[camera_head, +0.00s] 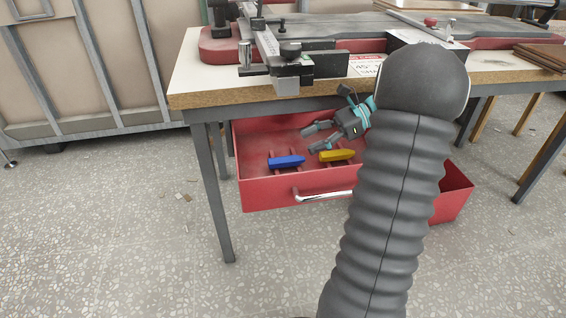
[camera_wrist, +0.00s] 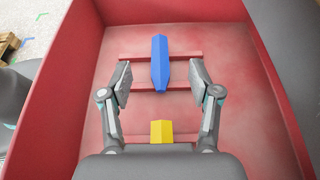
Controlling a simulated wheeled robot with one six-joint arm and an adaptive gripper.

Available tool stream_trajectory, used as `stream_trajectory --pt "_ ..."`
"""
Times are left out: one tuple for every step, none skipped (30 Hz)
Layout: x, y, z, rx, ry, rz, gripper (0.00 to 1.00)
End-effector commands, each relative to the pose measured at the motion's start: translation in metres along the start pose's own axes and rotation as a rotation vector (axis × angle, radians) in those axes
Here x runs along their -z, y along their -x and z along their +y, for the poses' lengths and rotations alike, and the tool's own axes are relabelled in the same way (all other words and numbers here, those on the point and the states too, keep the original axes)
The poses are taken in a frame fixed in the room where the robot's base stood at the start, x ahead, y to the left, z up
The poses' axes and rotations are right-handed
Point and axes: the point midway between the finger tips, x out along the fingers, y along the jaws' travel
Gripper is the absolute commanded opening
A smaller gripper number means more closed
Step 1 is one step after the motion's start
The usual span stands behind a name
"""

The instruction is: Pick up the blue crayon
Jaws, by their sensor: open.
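The blue crayon (camera_head: 286,161) lies in an open red drawer (camera_head: 270,203) below the workbench, across thin red rails. In the wrist view the blue crayon (camera_wrist: 160,62) stands lengthwise in the picture, ahead of and between my fingers. A yellow crayon (camera_head: 337,155) lies to its right in the head view; in the wrist view its tip (camera_wrist: 161,131) shows nearer my gripper, partly hidden by the gripper body. My gripper (camera_head: 313,138) is open and empty, above the drawer behind the crayons; it also shows in the wrist view (camera_wrist: 160,84), fingers apart on either side.
The workbench top (camera_head: 200,83) with a machine (camera_head: 290,52) overhangs the drawer's back. The drawer's silver handle (camera_head: 323,196) is at its front. The drawer walls rise around the crayons. Speckled floor in front is mostly clear.

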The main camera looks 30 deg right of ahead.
Motion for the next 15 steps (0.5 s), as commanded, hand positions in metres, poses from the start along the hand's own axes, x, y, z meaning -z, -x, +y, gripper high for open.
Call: stream_trajectory --pt "0.0 -0.012 0.001 -0.004 0.0 -0.001 0.62" --pt "0.0 -0.017 0.001 -0.005 0.001 0.0 0.62" --pt "0.0 -0.025 0.001 -0.005 0.001 0.001 0.62" --pt "0.0 -0.029 0.001 -0.005 0.002 0.0 0.62" --pt "0.0 -0.034 0.001 -0.004 0.003 0.0 0.62" --pt "0.0 -0.039 0.0 -0.004 0.003 0.001 0.62" --pt "0.0 -0.043 0.0 -0.004 0.003 0.0 0.62" --pt "0.0 -0.046 0.001 -0.004 0.003 0.0 0.62" --pt "0.0 -0.049 0.0 -0.003 0.003 0.001 0.62" --pt "0.0 -0.05 0.0 -0.003 0.003 0.001 0.62" --pt "0.0 -0.051 0.0 -0.002 0.003 0.002 0.62" --pt "0.0 -0.053 0.0 -0.002 0.003 0.002 0.62" --pt "0.0 -0.054 0.0 -0.002 0.003 0.002 0.62" --pt "0.001 -0.055 0.0 -0.002 0.003 0.002 0.62" --pt "0.001 -0.057 0.0 -0.003 0.003 0.002 0.62"
